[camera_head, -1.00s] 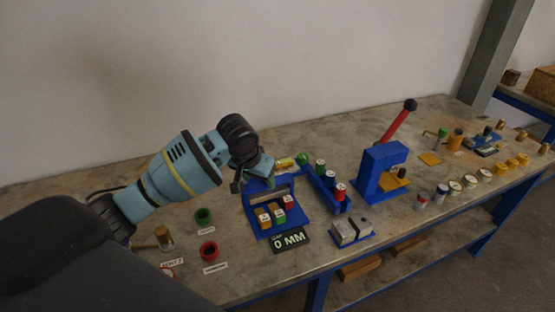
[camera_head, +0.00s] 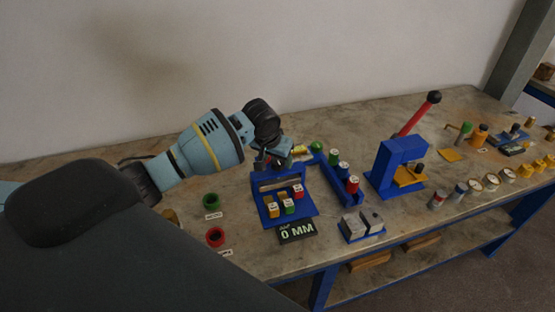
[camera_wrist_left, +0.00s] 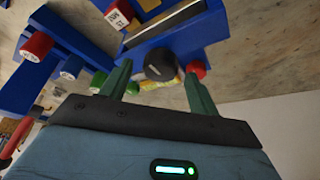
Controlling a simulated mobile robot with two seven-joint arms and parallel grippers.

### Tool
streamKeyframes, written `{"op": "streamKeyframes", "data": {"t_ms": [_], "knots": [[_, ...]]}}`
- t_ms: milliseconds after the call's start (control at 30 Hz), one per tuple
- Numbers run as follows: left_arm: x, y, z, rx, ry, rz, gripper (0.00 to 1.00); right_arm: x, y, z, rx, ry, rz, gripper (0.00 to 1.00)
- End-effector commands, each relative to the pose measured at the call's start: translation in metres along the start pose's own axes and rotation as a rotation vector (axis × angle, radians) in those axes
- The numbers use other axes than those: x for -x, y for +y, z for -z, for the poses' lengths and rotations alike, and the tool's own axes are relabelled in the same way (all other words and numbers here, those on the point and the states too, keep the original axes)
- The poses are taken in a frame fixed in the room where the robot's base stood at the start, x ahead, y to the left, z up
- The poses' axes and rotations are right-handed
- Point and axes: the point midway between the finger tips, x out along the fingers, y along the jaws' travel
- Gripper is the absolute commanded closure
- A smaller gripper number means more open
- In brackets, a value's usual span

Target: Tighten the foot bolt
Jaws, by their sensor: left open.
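The blue fixture (camera_head: 308,211) with small yellow, green and red blocks stands on the bench, with a "0 MM" sign (camera_head: 297,231) before it. My left gripper (camera_head: 274,162) is at its back edge, pointing down. In the left wrist view its two green fingers (camera_wrist_left: 158,88) are spread apart. A dark round knob (camera_wrist_left: 160,66) shows between and beyond them beside the blue fixture; I cannot tell whether it touches a finger. No part is clearly recognisable as the foot bolt. My right gripper is not in view.
A blue rack (camera_head: 332,180) with green, white and red-capped cylinders stands just right of the fixture. A blue press (camera_head: 394,168) with a red lever is further right. Green (camera_head: 211,200) and red (camera_head: 215,237) rings lie left. Grey blocks (camera_head: 361,224) sit near the front edge.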

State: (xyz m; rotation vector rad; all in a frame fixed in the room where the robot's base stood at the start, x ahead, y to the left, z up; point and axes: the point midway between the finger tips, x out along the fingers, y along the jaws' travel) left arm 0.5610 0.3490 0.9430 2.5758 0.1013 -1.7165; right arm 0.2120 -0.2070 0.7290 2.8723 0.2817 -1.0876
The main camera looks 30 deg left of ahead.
Motion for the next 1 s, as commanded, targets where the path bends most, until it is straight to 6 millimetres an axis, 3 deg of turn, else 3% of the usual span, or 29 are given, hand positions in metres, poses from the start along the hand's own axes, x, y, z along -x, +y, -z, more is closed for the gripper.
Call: {"op": "streamKeyframes", "data": {"t_ms": [100,433,767,1000], "knots": [[-0.0113,0.0,-0.0018,0.0,-0.004,0.001,0.39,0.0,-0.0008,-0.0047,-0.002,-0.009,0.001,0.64],[-0.0127,-0.0001,-0.0006,-0.001,-0.001,0.001,0.39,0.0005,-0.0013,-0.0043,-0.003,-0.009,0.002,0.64],[-0.0126,-0.0001,-0.0008,-0.001,-0.001,0.001,0.82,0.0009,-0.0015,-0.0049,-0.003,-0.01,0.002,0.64],[-0.0126,-0.0004,-0.001,-0.017,-0.002,-0.005,0.83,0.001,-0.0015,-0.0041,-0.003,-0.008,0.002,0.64]]}}
